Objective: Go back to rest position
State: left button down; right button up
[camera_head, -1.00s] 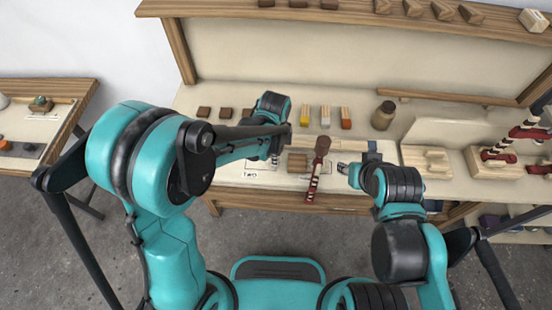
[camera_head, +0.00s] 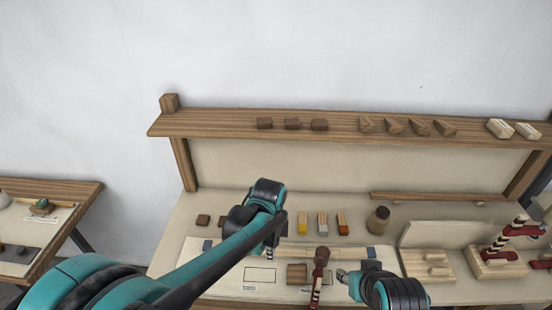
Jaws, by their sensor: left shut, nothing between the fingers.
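My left arm comes in from the lower left, and its wrist hangs over the workbench (camera_head: 175,258). My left gripper (camera_head: 271,246) points down above the back of the white sheet (camera_head: 228,276), shut and empty, partly hidden by its own wrist. My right gripper (camera_head: 343,275) is low over the sheet, right of the dark-headed tool with a striped handle (camera_head: 320,262). Its fingers are too small to tell whether they are open. A wooden block (camera_head: 297,273) lies on the sheet between the two grippers, apart from both.
Yellow, grey and orange-tipped blocks (camera_head: 323,223) and a brown jar (camera_head: 379,220) stand behind the grippers. A raised shelf (camera_head: 340,130) holds several wooden pieces. Wooden holders with a striped piece (camera_head: 497,262) are at right. A side table (camera_head: 70,195) stands at left.

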pick_arm(q)
jog(key=s+a+r+n+t+b, duration=0.2)
jog(key=s+a+n+t, duration=0.1)
jog(key=s+a+n, duration=0.2)
jog(key=s+a+r+n+t+b, duration=0.1)
jog(key=s+a+n+t, duration=0.3)
jog(key=a+n, duration=0.6)
jog(key=s+n+b, duration=0.1)
jog(key=n, duration=0.2)
jog(key=shift+s+r, duration=0.2)
jog(key=shift+r, duration=0.15)
jog(key=shift+a, duration=0.1)
